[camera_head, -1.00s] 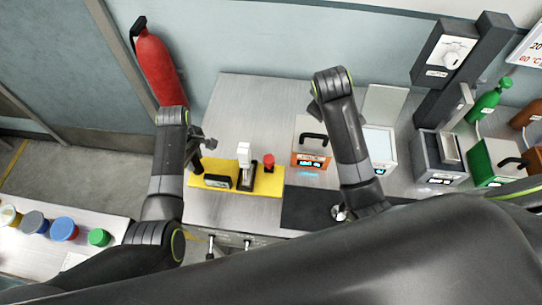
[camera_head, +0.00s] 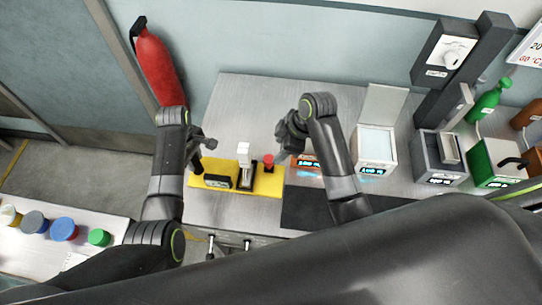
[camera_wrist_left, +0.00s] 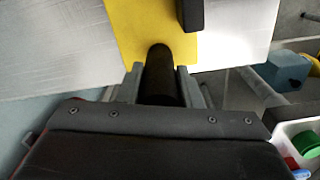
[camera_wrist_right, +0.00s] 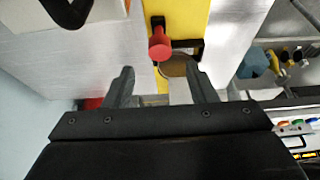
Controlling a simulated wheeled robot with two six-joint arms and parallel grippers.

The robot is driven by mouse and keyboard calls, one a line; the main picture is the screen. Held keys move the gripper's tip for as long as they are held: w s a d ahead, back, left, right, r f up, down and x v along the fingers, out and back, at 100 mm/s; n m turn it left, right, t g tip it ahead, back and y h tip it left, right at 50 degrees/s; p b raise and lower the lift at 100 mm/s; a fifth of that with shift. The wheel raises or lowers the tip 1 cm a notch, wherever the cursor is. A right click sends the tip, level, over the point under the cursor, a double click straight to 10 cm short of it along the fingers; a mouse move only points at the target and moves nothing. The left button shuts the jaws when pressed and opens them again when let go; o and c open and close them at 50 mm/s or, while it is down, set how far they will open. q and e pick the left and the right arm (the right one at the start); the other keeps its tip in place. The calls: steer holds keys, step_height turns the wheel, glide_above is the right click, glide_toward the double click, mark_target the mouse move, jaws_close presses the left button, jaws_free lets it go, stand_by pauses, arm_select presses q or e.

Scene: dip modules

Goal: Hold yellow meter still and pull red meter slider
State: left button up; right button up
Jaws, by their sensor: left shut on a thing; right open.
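The yellow meter (camera_head: 265,185) lies on the grey table; a dark display block, a white upright part and the red slider knob (camera_head: 268,160) stand on it. My left gripper (camera_head: 197,158) is shut on a black upright post (camera_wrist_left: 160,75) at the yellow meter's left end. My right gripper (camera_head: 281,138) is open and empty, up and to the right of the red knob. In the right wrist view the red knob (camera_wrist_right: 159,45) shows beyond the open fingers (camera_wrist_right: 160,85), not between them.
An orange-fronted box (camera_head: 306,162) stands close to the right of the yellow meter, partly hidden by my right arm. A white lidded box (camera_head: 375,150) and a grey device (camera_head: 440,160) stand further right. A dark mat (camera_head: 305,208) lies in front.

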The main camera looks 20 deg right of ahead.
mark_target(270, 159)
steer(key=x, duration=0.7)
steer(key=shift+a+f, duration=0.1)
jaws_close()
